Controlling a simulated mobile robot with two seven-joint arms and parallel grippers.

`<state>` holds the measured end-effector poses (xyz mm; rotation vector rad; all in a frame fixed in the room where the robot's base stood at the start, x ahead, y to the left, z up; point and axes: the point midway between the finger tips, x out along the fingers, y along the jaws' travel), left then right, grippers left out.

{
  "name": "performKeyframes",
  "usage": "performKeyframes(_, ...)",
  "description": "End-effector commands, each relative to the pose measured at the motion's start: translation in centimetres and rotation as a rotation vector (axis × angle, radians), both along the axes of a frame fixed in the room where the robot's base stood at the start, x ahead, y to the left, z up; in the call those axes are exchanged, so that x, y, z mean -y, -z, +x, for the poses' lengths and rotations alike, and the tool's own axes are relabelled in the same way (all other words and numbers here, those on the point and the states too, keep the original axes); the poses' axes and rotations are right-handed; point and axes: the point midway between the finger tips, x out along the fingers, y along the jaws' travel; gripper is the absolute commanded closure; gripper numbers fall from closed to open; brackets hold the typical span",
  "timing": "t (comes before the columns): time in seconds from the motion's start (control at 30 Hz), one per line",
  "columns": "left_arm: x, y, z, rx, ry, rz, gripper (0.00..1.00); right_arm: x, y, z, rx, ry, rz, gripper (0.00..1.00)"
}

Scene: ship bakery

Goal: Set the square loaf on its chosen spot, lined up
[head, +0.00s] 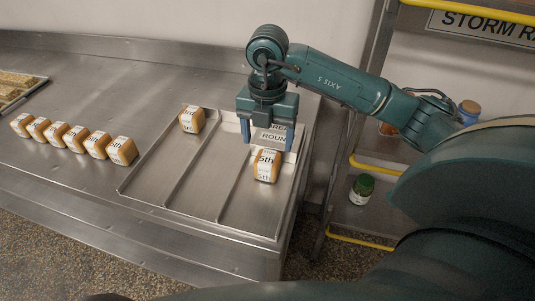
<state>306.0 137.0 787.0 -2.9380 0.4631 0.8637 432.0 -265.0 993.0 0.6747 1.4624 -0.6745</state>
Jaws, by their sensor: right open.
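A square brown loaf (266,166) with a printed white wrapper stands in the right lane of the metal tray (205,175) in the head view. My right gripper (267,142) points down just above and behind this loaf, open, with nothing seen between its fingers. Whether the fingertips touch the loaf cannot be told. A second wrapped loaf (192,119) stands at the back of the tray's left lane. The middle lane is bare. My left gripper is not in view.
Several wrapped loaves (96,144) stand in a row on the steel counter (100,85) left of the tray. A label (272,136) shows behind my right gripper, partly hidden. Right of the counter is a rack with yellow rails (375,166) and a green-lidded jar (362,189).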

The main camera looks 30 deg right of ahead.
Motion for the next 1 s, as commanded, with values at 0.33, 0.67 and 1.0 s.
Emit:
performKeyframes(0.33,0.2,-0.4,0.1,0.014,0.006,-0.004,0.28,0.0,-3.3,0.0,-0.001,-0.001,-0.001,0.28)
performKeyframes(0.67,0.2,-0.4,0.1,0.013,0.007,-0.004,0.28,0.0,-3.3,0.0,-0.001,0.0,-0.001,0.28)
performKeyframes(1.0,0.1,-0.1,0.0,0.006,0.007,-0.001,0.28,0.0,-3.2,0.0,-0.001,0.0,0.0,0.28)
